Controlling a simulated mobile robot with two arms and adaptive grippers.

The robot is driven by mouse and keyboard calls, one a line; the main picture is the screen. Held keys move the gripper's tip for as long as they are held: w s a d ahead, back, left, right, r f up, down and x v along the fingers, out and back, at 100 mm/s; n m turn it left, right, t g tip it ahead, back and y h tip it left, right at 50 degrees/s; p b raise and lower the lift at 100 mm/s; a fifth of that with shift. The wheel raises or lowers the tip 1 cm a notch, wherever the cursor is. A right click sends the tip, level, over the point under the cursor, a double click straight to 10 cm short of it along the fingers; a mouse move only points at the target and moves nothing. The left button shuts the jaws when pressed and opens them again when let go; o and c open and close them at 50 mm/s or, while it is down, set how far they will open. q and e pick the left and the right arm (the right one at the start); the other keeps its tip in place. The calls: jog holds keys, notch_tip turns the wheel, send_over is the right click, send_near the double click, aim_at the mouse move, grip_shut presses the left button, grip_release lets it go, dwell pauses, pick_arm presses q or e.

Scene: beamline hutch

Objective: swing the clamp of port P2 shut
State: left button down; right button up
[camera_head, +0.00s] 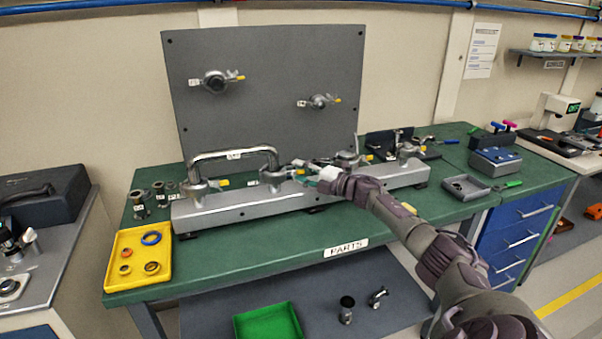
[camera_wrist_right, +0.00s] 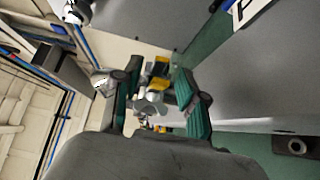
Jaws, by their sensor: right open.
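My right gripper (camera_head: 306,167) reaches in from the right to the long grey manifold block (camera_head: 240,207) on the green table. It is open, beside the second port from the left (camera_head: 272,179), where one end of the bent metal tube (camera_head: 235,157) comes down. In the right wrist view my gripper (camera_wrist_right: 155,98) has its green pads apart, with a metal clamp part with yellow ends (camera_wrist_right: 157,72) in the gap between them. I cannot tell whether the pads touch it. The port labels are too small to read, and the gripper partly hides the clamp there. My left gripper is not in view.
A grey upright panel (camera_head: 270,85) with two fittings stands behind the manifold. A yellow tray (camera_head: 140,256) with rings lies at the table's left front. Small fittings stand left of the manifold. A grey tray (camera_head: 466,188) lies to the right. The front table strip is mostly clear.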

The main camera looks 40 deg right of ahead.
jog(key=v, duration=1.2)
jog(key=shift+c, duration=0.4)
